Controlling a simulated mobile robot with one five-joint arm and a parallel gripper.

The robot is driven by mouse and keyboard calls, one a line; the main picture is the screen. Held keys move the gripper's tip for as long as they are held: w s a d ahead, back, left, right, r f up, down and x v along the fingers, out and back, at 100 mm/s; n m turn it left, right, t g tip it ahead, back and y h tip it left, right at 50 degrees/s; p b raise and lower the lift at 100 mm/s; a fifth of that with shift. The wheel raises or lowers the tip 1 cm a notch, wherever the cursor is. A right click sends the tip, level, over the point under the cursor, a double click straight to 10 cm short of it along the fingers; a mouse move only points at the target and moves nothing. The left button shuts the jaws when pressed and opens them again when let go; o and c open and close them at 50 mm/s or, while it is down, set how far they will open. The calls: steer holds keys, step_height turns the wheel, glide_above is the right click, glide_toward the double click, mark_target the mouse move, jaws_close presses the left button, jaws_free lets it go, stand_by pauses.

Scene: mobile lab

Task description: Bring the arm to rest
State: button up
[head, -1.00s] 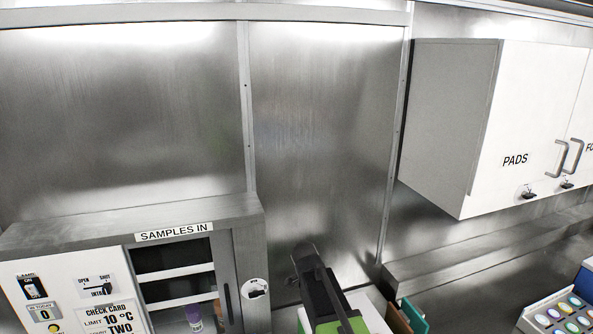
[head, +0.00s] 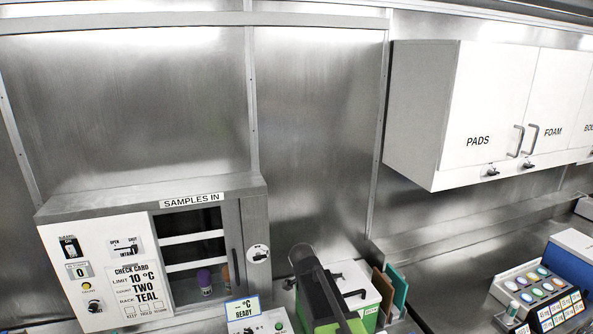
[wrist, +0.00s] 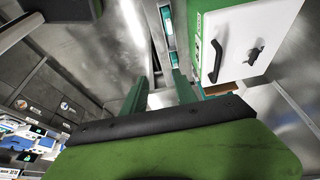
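My arm (head: 318,285), black and green, rises from the bottom edge of the head view, in front of a white and green box. In the wrist view my gripper (wrist: 159,80) shows two teal fingers standing apart, with nothing held between them. The green gripper body with its black bar fills the bottom of that view. I cannot make out the fingers in the head view.
A sample cabinet (head: 90,210) labelled SAMPLES IN stands left, with a purple-capped container (head: 205,281) inside. The white and green box (head: 375,318) shows beside my arm; its handle faces the wrist camera (wrist: 217,60). A PADS wall cabinet (head: 480,115) hangs right.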

steer(key=s+d+f+y+b, duration=0.15)
steer(key=d+f+b, duration=0.25)
steer(key=f+b, duration=0.5)
steer(key=s+d+f+h+b, duration=0.1)
steer(key=s+d+f+b, duration=0.25)
steer(key=f+b, duration=0.55)
steer(key=s+a+f+n+g+y+b, duration=0.1)
steer(key=s+f+n+y+b, duration=0.2)
steer(key=n, duration=1.1)
steer(key=s+f+b, duration=0.2)
steer(key=s+f, duration=0.1)
steer(key=f, duration=0.2)
steer(key=shift+s+a+n+y, duration=0.15)
steer(key=shift+s+n+y, duration=0.1)
steer(key=shift+n+y, duration=0.15)
